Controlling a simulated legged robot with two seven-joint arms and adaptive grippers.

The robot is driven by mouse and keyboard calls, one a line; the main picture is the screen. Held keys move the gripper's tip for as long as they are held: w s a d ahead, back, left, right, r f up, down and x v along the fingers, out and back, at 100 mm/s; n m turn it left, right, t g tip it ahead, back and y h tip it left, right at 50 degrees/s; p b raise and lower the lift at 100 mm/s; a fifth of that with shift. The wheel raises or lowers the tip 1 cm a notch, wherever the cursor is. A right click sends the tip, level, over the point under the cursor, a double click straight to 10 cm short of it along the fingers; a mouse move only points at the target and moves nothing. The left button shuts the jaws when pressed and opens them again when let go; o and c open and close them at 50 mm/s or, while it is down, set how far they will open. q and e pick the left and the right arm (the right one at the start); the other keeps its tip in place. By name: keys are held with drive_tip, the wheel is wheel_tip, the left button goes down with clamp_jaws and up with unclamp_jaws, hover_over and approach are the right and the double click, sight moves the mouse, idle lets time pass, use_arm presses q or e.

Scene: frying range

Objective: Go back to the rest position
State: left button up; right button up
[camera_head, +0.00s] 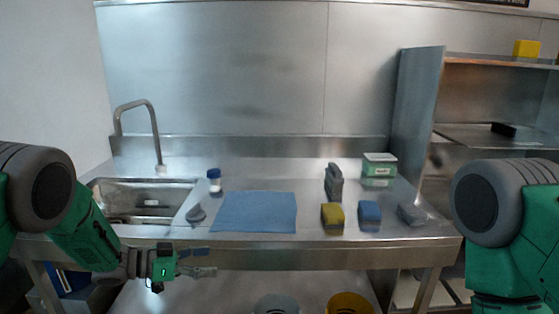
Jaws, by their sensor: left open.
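My left gripper (204,262) is open and empty. It is at the lower left, in front of the steel counter's front edge, with its fingers pointing right. My right arm shows at the right edge, but its gripper is out of view. The steel counter (320,178) holds a blue cloth (255,212) lying flat near its front edge.
The sink (140,203) with its faucet is at the left. A blue-capped jar (214,181) and a grey item (197,214) stand near it. A grey bottle (333,183), yellow sponge (332,215), blue sponge (369,213) and green-white box (379,166) are at the right.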

use_arm(q)
drive_tip(key=s+a+f+n+y, duration=0.3)
drive_tip(key=s+f+n+y, duration=0.65)
drive_tip(key=s+f, duration=0.9)
drive_tip(key=s+a+n+g+y, duration=0.1)
drive_tip(key=s+a+g+y, duration=0.1)
drive_tip(key=s, duration=1)
drive_tip(key=s+a+n+g+y+b, duration=0.1)
drive_tip(key=s+a+g+y, duration=0.1)
drive_tip(key=s, duration=1)
drive_tip(key=shift+a+f+g, duration=0.35)
drive_tip(key=shift+a+g, duration=0.35)
drive_tip(key=shift+a, duration=0.6)
drive_tip(key=shift+d+r+y, duration=0.1)
drive_tip(key=shift+d+y, duration=0.15)
drive_tip(key=shift+d, duration=0.05)
drive_tip(key=shift+a, duration=0.15)
